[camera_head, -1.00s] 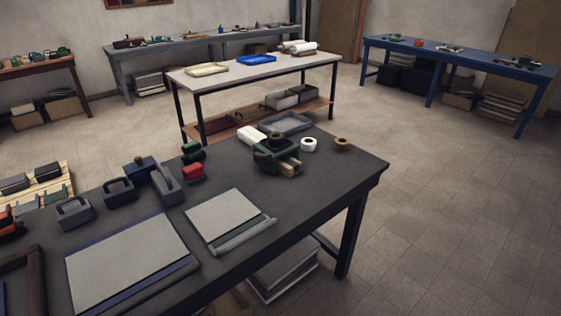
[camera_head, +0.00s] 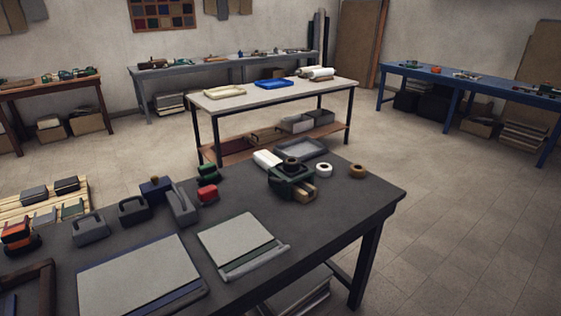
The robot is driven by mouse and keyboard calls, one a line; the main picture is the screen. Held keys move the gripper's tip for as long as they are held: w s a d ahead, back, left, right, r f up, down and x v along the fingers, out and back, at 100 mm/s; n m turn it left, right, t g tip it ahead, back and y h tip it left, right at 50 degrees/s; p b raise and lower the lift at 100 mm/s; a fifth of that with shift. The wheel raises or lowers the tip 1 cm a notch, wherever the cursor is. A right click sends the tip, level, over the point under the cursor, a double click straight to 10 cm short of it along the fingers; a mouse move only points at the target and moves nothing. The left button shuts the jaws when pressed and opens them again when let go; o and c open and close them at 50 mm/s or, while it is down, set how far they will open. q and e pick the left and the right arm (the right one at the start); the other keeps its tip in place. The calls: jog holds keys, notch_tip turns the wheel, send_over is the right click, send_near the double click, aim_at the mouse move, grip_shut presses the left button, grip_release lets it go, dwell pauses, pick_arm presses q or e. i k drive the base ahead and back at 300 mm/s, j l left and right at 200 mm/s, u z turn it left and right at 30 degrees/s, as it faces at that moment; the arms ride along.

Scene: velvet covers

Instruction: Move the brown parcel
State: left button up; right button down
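I cannot make out for sure which thing is the brown parcel. Brown cardboard boxes stand on the floor under the wooden table at the left; one brown box (camera_head: 88,122) shows there. Another brown box (camera_head: 475,128) is under the blue table at the right. A small tan block (camera_head: 304,193) sits in the dark green device (camera_head: 291,175) on the near black table (camera_head: 330,222). Neither of my grippers is in view.
The near black table holds cutting boards (camera_head: 140,275), tape rolls (camera_head: 324,170) and hand tools. A white-topped table (camera_head: 300,93) with trays stands behind it. A slatted pallet (camera_head: 45,203) is at the left. Open floor (camera_head: 450,230) lies to the right.

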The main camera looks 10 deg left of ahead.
aim_at(302, 191)
jog(key=i+l+u, duration=0.2)
jog(key=u, duration=0.15)
jog(key=i+l+u, duration=0.15)
jog(key=l+u, duration=0.2)
jog(key=i+l+u, duration=0.1)
jog(key=l+u, duration=0.25)
jog(key=l, duration=0.15)
jog(key=l+u, duration=0.35)
jog(key=i+l+u, duration=0.1)
jog(key=l+u, duration=0.15)
jog(key=l, duration=2.75)
